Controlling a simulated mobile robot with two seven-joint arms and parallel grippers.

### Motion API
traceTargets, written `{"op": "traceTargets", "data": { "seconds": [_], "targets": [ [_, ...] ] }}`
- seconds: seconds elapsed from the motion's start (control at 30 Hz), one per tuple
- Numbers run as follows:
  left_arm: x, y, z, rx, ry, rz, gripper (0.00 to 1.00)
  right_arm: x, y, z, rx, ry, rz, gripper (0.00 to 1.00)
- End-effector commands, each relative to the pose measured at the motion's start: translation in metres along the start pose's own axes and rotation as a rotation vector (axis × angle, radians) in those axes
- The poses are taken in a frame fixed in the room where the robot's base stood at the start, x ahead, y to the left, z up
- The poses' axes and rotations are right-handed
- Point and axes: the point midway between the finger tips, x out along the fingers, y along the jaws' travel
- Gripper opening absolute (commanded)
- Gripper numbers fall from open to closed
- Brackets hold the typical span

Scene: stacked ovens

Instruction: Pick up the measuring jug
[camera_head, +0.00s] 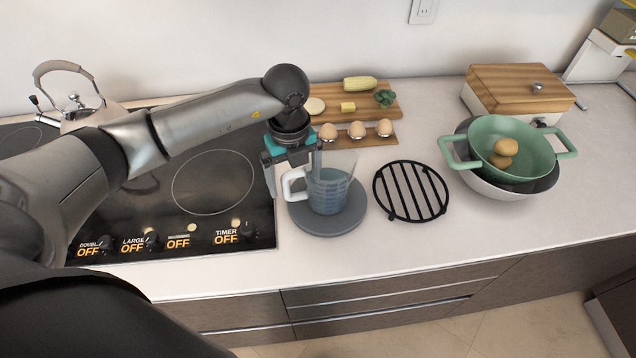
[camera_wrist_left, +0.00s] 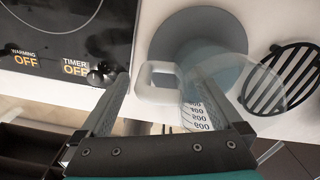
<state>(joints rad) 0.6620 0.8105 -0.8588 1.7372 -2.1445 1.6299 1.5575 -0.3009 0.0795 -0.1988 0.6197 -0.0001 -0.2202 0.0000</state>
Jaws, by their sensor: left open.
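The measuring jug (camera_head: 330,190) is clear with a white handle and holds bluish liquid or tint. It stands upright on a round grey mat (camera_head: 345,222) on the counter, right of the hob. My left gripper (camera_head: 292,182) points down at the jug's left side, fingers apart. In the left wrist view, the jug (camera_wrist_left: 222,78) has printed measuring marks, and its white handle (camera_wrist_left: 143,85) lies between the open fingers of the gripper (camera_wrist_left: 167,84). I cannot tell whether a finger touches the jug. My right gripper is out of view.
A black round trivet (camera_head: 411,190) lies right of the jug. A green colander (camera_head: 520,150) with potatoes sits in a bowl further right. A wooden board (camera_head: 375,104) with vegetables and an egg holder (camera_head: 357,140) are behind. The hob (camera_head: 240,235) is left.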

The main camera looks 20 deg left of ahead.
Motion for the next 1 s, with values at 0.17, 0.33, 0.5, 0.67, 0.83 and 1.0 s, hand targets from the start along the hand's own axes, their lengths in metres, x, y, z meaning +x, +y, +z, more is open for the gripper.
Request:
{"op": "traceTargets", "data": {
  "seconds": [0.17,0.33,0.5,0.67,0.83,1.0],
  "targets": [
    [0.025,0.0,0.001,0.0,0.002,0.001,1.0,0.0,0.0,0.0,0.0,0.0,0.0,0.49],
    [0.03,0.0,0.001,0.0,0.0,0.001,1.0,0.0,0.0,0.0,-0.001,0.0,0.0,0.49],
    [0.03,0.0,0.001,0.001,0.001,0.0,0.97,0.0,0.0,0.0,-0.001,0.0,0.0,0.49],
    [0.03,0.0,0.001,0.0,0.001,0.0,0.79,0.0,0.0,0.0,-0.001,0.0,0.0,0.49],
    [0.03,0.0,0.001,0.0,0.0,0.001,0.59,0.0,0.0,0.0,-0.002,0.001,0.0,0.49],
    [0.03,0.0,0.001,0.0,0.0,0.001,0.4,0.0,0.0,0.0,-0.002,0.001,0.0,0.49]
  ]
}}
